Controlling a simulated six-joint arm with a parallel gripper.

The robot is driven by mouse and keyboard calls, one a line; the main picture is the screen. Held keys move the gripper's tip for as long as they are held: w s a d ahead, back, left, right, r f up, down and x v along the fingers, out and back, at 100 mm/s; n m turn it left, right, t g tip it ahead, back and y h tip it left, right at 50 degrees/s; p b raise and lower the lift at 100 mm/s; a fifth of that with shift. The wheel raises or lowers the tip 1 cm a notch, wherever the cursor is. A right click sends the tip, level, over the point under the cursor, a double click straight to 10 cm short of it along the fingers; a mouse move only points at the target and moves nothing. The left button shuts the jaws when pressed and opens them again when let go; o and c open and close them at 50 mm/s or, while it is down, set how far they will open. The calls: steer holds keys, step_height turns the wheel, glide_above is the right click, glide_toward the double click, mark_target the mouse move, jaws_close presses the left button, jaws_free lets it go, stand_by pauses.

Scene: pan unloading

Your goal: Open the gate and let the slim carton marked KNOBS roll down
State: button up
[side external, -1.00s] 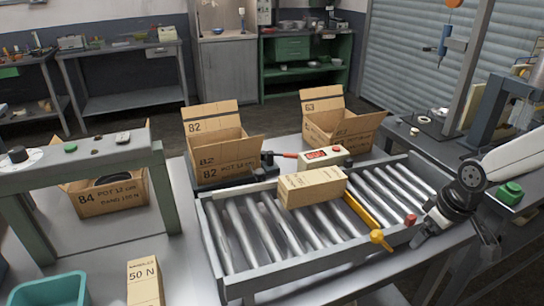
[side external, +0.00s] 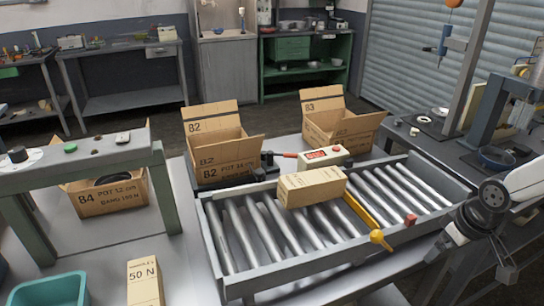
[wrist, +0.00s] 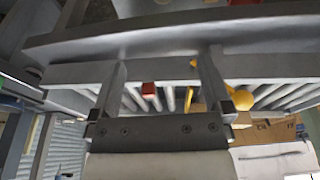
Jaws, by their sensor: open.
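A slim tan carton (side external: 312,187) lies on the roller conveyor (side external: 250,287) in the side view, against or very close to the yellow gate bar (side external: 362,211); its printing is too small to read. The bar lies across the rollers and ends in a yellow knob (side external: 380,238) outside the near rail. In the wrist view my gripper (wrist: 163,85) is open, with nothing held between the fingers.
A red block (side external: 410,220) sits on the near rail right of the knob. A white box with a red display (side external: 324,155) stands behind the carton. Open boxes marked 82 (side external: 225,172) and 83 (side external: 340,130) stand beyond the conveyor. The rollers right of the gate are clear.

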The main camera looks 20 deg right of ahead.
stand_by(0.4)
steer(key=c, duration=0.7)
steer(key=shift+w+a+r+n, duration=0.25)
steer(key=shift+w+a+n, duration=0.2)
steer(key=shift+n, duration=0.05)
jaws_close()
steer(key=w+a+r+n+g+h, duration=0.1)
steer(key=w+a+r+n, duration=0.2)
steer(key=a+n, duration=0.4)
steer(key=w+a+r+n+h, duration=0.1)
steer(key=w+a+r+n, duration=0.3)
steer(key=a+n, duration=0.4)
steer(key=w+a, duration=0.1)
steer(key=a, duration=0.2)
steer(key=shift+r+g, duration=0.3)
steer(key=shift+g, duration=0.1)
